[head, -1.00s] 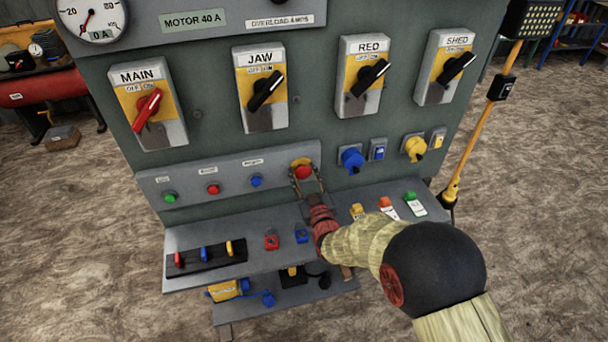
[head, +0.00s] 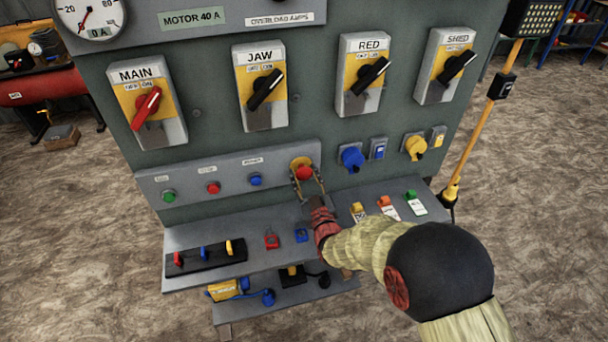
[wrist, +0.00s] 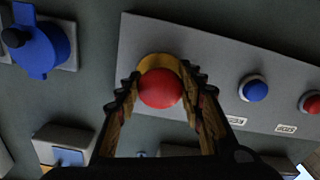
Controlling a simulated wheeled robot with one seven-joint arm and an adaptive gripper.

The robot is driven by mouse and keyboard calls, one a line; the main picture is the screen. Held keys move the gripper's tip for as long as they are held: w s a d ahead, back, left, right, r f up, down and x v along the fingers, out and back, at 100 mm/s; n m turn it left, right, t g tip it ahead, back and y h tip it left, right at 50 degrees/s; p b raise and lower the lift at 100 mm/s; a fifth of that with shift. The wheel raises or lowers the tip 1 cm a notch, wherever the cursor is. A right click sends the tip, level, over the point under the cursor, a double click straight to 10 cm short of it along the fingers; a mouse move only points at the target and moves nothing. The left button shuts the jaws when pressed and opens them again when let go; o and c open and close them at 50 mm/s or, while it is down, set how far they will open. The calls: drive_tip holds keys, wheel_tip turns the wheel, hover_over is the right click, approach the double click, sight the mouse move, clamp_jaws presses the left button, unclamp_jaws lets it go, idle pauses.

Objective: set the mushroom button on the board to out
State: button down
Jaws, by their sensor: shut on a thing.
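The mushroom button (head: 304,173) is a red dome on a yellow surround at the right end of the grey button strip on the board (head: 215,145). In the wrist view the red dome (wrist: 160,88) sits between the two fingers of my gripper (wrist: 160,95), with the yellow surround showing behind it. My gripper (head: 306,187) is shut on the mushroom button, one finger on each side. The dome's front is in plain view; how far it stands out from its surround is hard to tell.
Green, red and blue (head: 256,180) buttons sit left on the same strip. Blue (head: 351,158) and yellow (head: 415,148) sockets are to the right. A shelf (head: 205,236) with padlocks and tags juts out below. Rotary switches are above.

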drive_tip(key=c, duration=1.1)
unclamp_jaws()
drive_tip(key=shift+s, duration=0.1)
drive_tip(key=shift+s, duration=0.15)
drive_tip(key=v, duration=1.1)
drive_tip(key=shift+s+d, duration=0.2)
drive_tip(key=shift+s, duration=0.15)
